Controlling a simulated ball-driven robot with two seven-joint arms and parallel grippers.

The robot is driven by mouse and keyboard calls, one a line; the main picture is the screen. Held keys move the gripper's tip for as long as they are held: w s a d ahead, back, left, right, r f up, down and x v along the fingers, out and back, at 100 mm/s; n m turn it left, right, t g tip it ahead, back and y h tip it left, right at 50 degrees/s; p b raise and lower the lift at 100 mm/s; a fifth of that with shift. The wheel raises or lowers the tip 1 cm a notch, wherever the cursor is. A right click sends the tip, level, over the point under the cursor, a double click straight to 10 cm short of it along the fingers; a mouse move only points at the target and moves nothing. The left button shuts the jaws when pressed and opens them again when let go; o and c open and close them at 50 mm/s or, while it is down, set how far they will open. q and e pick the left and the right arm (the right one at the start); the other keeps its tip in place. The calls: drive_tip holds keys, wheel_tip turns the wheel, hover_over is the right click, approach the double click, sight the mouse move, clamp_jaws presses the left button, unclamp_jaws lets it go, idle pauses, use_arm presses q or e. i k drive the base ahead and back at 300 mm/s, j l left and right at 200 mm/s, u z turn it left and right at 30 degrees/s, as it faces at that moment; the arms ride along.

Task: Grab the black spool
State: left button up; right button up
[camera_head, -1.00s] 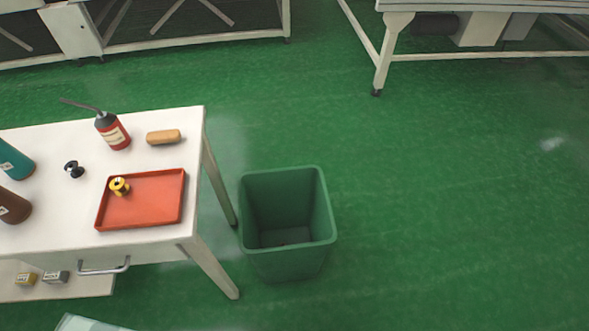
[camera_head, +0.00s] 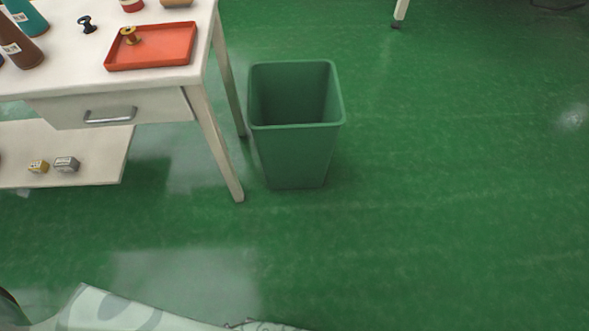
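The black spool (camera_head: 87,25) stands on the white table (camera_head: 177,76) at the upper left, just left of the red-orange tray (camera_head: 152,59). Nothing touches the spool. A yellow-brown spool (camera_head: 130,35) is in the tray near its left side. Neither of my grippers is in view.
A brown bottle (camera_head: 20,46) and a teal bottle (camera_head: 27,17) stand left of the black spool. A green bin (camera_head: 297,158) stands on the floor right of the table. Small yellow (camera_head: 38,166) and grey (camera_head: 66,164) boxes sit on the lower shelf. Green floor is clear at right.

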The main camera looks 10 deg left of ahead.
sight(85, 20)
drive_tip(key=k+l, duration=0.1)
drive_tip(key=k, duration=0.25)
drive_tip(key=u, duration=1.35)
drive_tip(key=i+l+z, duration=0.3)
drive_tip(key=i, duration=0.3)
